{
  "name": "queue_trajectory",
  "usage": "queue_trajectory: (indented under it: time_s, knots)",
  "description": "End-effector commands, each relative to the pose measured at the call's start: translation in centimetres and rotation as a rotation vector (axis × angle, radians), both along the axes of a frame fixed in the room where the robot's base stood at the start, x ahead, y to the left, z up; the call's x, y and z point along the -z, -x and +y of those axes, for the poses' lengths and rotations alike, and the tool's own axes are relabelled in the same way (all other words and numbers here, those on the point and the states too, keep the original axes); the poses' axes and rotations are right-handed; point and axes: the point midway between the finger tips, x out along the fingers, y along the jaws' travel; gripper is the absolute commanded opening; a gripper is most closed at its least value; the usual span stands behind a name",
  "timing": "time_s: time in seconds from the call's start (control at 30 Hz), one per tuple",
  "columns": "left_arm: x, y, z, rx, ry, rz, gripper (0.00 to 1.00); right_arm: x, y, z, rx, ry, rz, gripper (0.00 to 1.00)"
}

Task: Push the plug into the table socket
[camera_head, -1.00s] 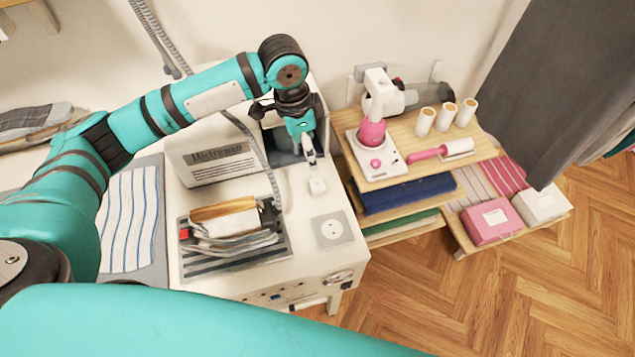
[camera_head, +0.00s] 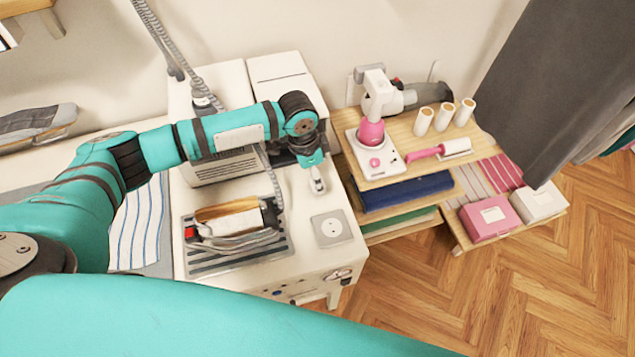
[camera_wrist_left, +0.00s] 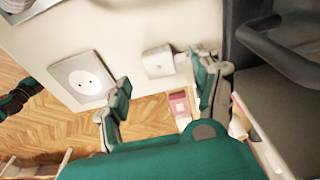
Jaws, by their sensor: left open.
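The white plug (camera_head: 317,181) lies on the white table top, beyond the socket. The table socket (camera_head: 332,228) is a pale square plate with a round face and dark holes near the table's front right corner. In the left wrist view the plug (camera_wrist_left: 158,62) appears between my fingers, and the socket (camera_wrist_left: 82,80) is to its left. My left gripper (camera_wrist_left: 163,78) is open with its fingers spread around the plug's place in the picture; contact cannot be told. In the head view my left gripper (camera_head: 312,163) is just behind the plug, partly hidden by its wrist.
An iron (camera_head: 230,222) rests on a striped stand left of the socket. White machines (camera_head: 285,75) stand behind my forearm. A wooden shelf (camera_head: 415,150) with a pink-based device stands to the right. The table top around the socket is clear.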

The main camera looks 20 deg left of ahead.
Motion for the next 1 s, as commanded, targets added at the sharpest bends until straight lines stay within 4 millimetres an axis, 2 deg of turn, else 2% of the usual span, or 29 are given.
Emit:
queue_trajectory:
  time_s: [0.07, 0.13, 0.27, 0.63, 1.0]
  knots:
    - [0.9, 0.0, -0.3, 0.000, -0.001, 0.004, 0.65, -1.2, -0.3, 0.1, 0.001, -0.002, -0.005, 0.40]
    - [2.1, -0.1, -0.4, 0.001, -0.001, 0.003, 0.65, -1.3, -0.5, 0.2, 0.001, -0.003, -0.009, 0.40]
    - [3.3, -0.2, -0.5, 0.000, 0.000, 0.001, 0.65, -1.4, -0.6, 0.3, 0.002, -0.004, -0.010, 0.40]
    - [3.5, -0.2, -0.5, 0.001, 0.000, 0.000, 0.64, -1.4, -0.6, 0.3, 0.002, -0.004, -0.009, 0.40]
    - [3.5, -0.2, -0.5, 0.001, 0.000, 0.000, 0.16, -1.4, -0.5, 0.3, 0.002, -0.004, -0.008, 0.40]
